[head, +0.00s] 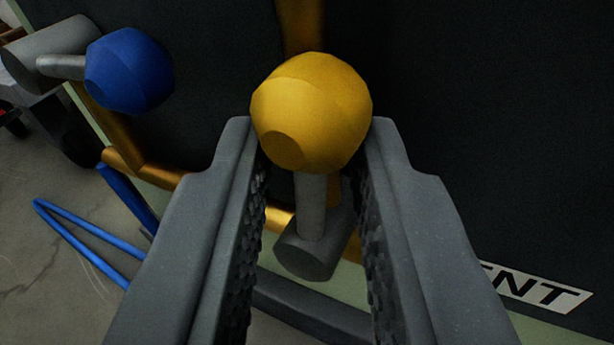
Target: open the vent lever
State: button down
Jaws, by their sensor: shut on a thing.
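A lever with a faceted yellow knob (311,112) and a grey metal stem (311,205) stands in the middle of the head view. The stem runs down to a grey cylindrical hub (316,248) in front of a dark panel. My gripper (311,135) has one finger on each side of the yellow knob, and its jaws are shut on the knob. The textured inner pads flank the stem with gaps beside it. A white label (540,288) reading "ENT" is partly hidden behind the right finger.
A second lever with a blue knob (129,71) and grey hub is at the upper left. Copper-coloured pipes (150,172) run along the dark panel (470,120). Blue bars (85,240) lie over the grey concrete floor (40,275) at the left.

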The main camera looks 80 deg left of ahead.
jog(key=c, duration=1.3)
grip_release()
jog(key=shift+d+r, duration=0.1)
jog(key=shift+v, duration=6.85)
jog(key=shift+c, duration=0.2)
